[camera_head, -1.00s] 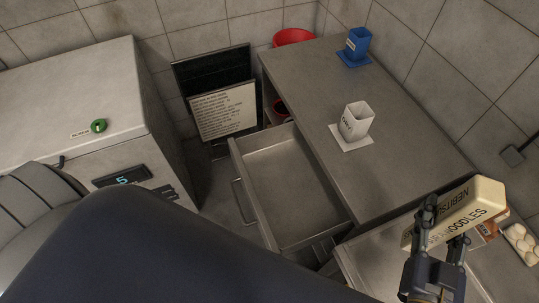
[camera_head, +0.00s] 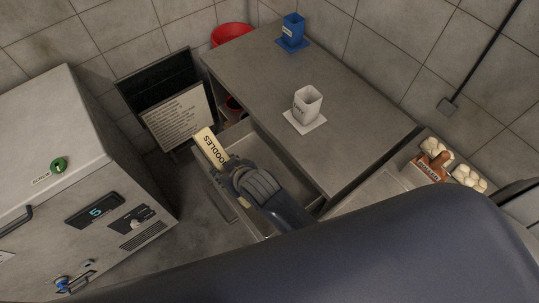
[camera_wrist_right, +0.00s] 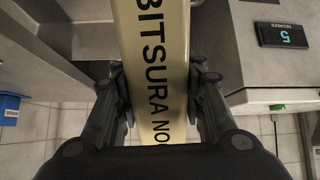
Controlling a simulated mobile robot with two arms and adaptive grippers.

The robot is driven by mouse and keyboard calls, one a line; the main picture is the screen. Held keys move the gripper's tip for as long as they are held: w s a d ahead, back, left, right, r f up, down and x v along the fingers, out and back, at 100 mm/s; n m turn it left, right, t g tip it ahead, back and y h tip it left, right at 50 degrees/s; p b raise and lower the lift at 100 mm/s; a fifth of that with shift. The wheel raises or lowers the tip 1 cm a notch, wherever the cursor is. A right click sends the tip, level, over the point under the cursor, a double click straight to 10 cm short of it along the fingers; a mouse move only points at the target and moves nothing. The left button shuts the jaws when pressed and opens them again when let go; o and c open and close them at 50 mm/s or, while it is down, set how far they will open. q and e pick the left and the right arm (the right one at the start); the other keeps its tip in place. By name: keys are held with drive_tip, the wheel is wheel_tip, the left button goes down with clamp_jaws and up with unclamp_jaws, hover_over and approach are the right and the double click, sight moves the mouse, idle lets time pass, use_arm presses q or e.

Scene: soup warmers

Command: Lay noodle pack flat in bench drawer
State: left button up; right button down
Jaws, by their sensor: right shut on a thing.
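In the right wrist view the pack (camera_wrist_right: 153,60) runs between the two fingers (camera_wrist_right: 160,85), lettering facing the camera. The drawer is a grey metal tray pulled out from the bench; my gripper and forearm hide much of its inside. I cannot tell how high the pack is above the drawer floor. My left gripper is not in view.
A grey cabinet (camera_head: 75,150) with a display stands left. A text board (camera_head: 178,118) leans behind the drawer. Food trays (camera_head: 432,164) sit at right.

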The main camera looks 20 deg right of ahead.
wheel_tip(320, 180, down, 4)
drive_tip(key=w+d+g+h+p, duration=0.1)
drive_tip(key=w+d+g+h, duration=0.1)
drive_tip(key=g, duration=0.2)
drive_tip(key=m+g+h+b, duration=0.1)
drive_tip(key=g+h+b, duration=0.1)
drive_tip(key=g+b, duration=0.2)
hover_over(271, 172)
drive_tip(key=s, duration=0.1)
wheel_tip(271, 172, down, 7)
drive_tip(key=shift+s+a, duration=0.15)
drive_tip(key=shift+a, duration=0.1)
wheel_tip(271, 172, down, 8)
drive_tip(key=b, duration=0.8)
drive_tip(key=shift+r, duration=0.1)
drive_tip(key=shift+f, duration=0.5)
unclamp_jaws()
drive_tip(key=shift+s, duration=0.1)
